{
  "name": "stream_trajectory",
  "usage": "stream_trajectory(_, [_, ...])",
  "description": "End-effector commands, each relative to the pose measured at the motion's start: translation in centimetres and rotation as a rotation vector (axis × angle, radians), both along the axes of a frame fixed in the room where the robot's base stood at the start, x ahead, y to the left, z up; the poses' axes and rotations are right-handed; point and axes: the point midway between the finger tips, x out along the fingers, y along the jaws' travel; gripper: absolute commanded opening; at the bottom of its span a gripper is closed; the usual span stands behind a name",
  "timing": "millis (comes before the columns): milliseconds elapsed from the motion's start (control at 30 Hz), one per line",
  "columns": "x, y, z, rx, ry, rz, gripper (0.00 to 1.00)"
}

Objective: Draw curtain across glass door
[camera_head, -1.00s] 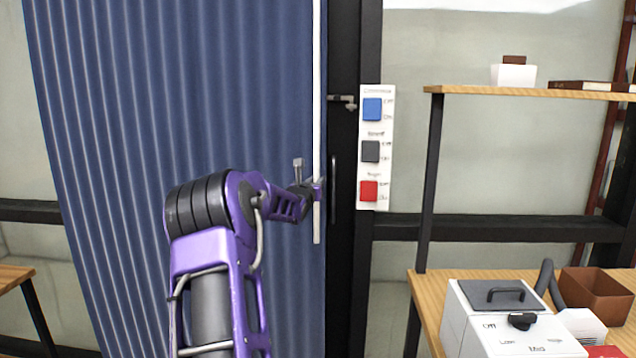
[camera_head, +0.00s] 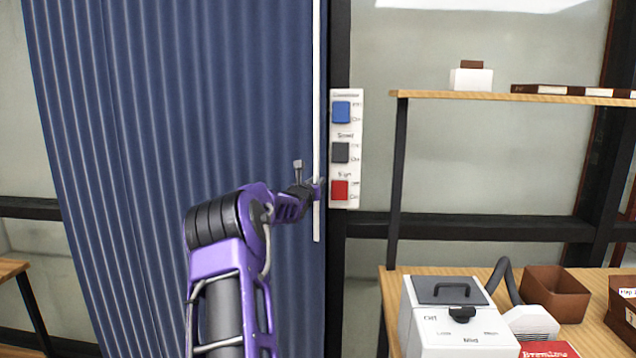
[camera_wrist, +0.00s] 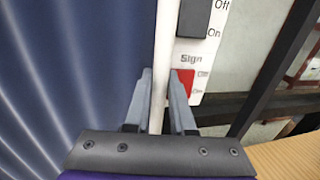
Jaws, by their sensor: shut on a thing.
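The blue pleated curtain (camera_head: 180,130) hangs across the left half of the head view and covers the door there; its folds also fill the left of the wrist view (camera_wrist: 60,80). A white vertical rod (camera_head: 317,90) runs along the curtain's right edge. My gripper (camera_head: 317,190) is shut on this rod near its lower end. In the wrist view, the two grey fingers stand on either side of the rod (camera_wrist: 158,70). The glass door and its handle are hidden behind the curtain.
A switch panel (camera_head: 346,180) with blue, dark and red switches is just right of the rod. Further right are a wooden shelf (camera_head: 450,96) and a bench with a white machine (camera_head: 450,335), a brown box (camera_head: 556,294) and a red item (camera_head: 548,350).

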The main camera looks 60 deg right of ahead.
Motion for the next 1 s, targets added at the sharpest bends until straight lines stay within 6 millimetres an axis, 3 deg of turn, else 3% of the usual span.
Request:
stream_trajectory(400, [-0.52,-0.23,0.39,-0.007,-0.001,-0.008,0.00])
stream_trajectory(433, [-0.54,-0.24,0.38,-0.007,-0.001,-0.008,0.26])
stream_trajectory(567, [-0.46,-0.21,0.30,-0.006,-0.001,-0.007,0.49])
stream_trajectory(1000, [-0.36,0.69,0.09,-0.001,-0.001,-0.004,0.52])
